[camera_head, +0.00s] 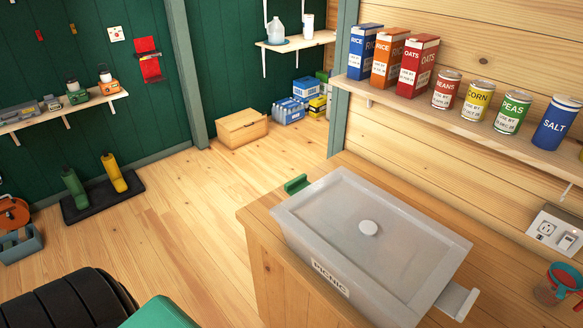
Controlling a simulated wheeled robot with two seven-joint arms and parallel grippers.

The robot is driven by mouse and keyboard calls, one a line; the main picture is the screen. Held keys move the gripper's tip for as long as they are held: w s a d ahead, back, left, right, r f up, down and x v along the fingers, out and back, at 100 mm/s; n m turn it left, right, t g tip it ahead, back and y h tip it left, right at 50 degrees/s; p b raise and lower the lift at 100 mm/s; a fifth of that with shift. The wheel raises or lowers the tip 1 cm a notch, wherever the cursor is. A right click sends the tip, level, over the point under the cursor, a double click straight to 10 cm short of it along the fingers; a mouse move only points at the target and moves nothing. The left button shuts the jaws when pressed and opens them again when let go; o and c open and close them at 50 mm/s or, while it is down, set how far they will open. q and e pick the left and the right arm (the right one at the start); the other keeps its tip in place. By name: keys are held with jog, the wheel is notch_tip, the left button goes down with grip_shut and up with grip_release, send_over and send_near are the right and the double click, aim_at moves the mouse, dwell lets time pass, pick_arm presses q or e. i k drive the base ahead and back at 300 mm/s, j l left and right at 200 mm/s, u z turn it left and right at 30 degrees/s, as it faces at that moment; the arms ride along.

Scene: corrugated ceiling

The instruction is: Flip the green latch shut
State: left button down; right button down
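A translucent grey bin labelled PICNIC (330,278) sits on a wooden counter, its flat lid (345,225) with a round white knob in the centre lying on top. The green latch (297,184) is at the bin's far left end. It sticks outward from the rim and does not lie over the lid. A pale grey latch (457,301) sticks out at the opposite, near right end. Neither of my grippers is in view.
The wooden counter (262,222) has little bare room left of the bin. A shelf (470,125) of boxes and cans runs above it on the right wall. A teal-and-red cup (560,284) stands right of the bin. Open floor lies to the left.

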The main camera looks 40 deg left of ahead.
aim_at(296, 185)
jog(key=j+z, duration=0.15)
jog(key=j, duration=0.5)
jog(key=i+j+z, duration=0.15)
jog(key=j, duration=0.5)
jog(key=j+z, duration=0.15)
jog(key=j, duration=0.45)
jog(key=k+j+z, duration=0.15)
jog(key=j, duration=0.5)
jog(key=j+z, duration=0.15)
jog(key=j, duration=0.5)
jog(key=k+j+z, duration=0.15)
jog(key=j, duration=0.45)
